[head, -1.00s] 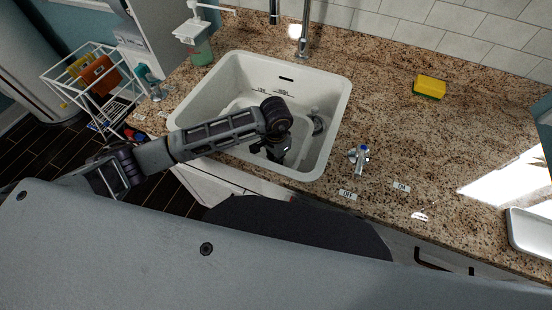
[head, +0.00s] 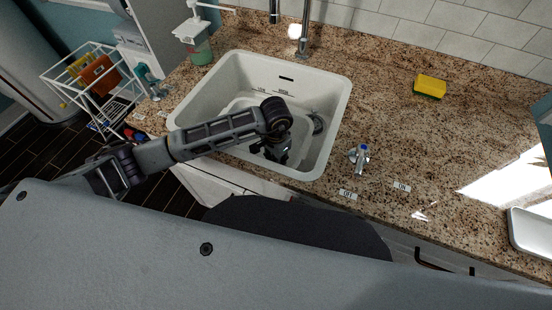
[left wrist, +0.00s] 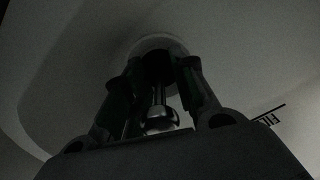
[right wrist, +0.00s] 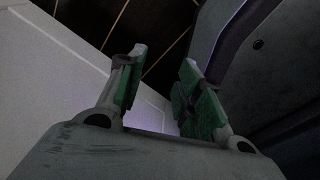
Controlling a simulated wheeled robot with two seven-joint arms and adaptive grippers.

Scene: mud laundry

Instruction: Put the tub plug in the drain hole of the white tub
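The white tub (head: 238,112) sits inside the sink, partly hidden by my left arm. My left gripper (head: 270,152) points down into it. In the left wrist view, my left gripper's (left wrist: 162,68) fingers stand apart on both sides of the tub plug (left wrist: 159,120). The plug shows a silver knob and stem, with a dark part at its far end. A pale ring, apparently the drain hole rim (left wrist: 160,40), surrounds that far end. The view is dark, and I cannot tell whether the plug is fully seated. My right gripper (right wrist: 163,62) is open and empty.
The white sink (head: 342,100) has its own drain (head: 318,124) right of the tub. A faucet (head: 304,30) stands behind and a small blue-topped valve (head: 360,157) at right. A yellow sponge (head: 430,86) lies on the counter. A soap bottle (head: 197,45) stands back left.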

